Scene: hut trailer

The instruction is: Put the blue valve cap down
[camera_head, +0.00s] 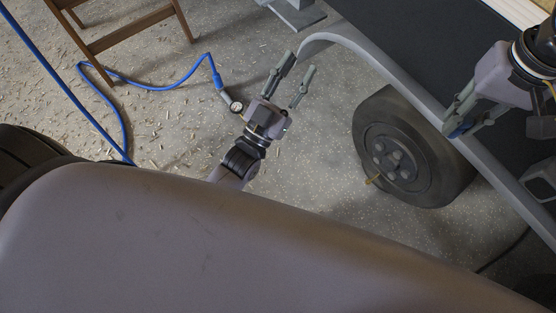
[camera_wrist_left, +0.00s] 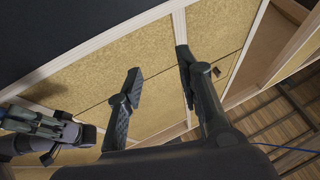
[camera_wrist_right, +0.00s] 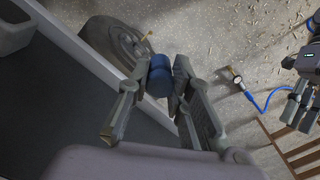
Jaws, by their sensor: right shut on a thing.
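The blue valve cap (camera_wrist_right: 159,76) is a small blue cylinder between the fingertips of my right gripper (camera_wrist_right: 152,82). The cap is held up, apart from the floor. My left gripper (camera_head: 289,80) is open and empty above the floor, left of the wheel. In the left wrist view its fingers (camera_wrist_left: 160,66) are spread with nothing between them.
A wheel (camera_head: 410,158) with a brass valve stem (camera_head: 373,180) is below the grey fender rail (camera_head: 376,61). A blue hose (camera_head: 165,87) with a gauge (camera_head: 236,106) lies left of my left gripper. A wooden chair-like frame (camera_head: 130,37) stands upper left. Dark trailer panel (camera_head: 420,40) is behind.

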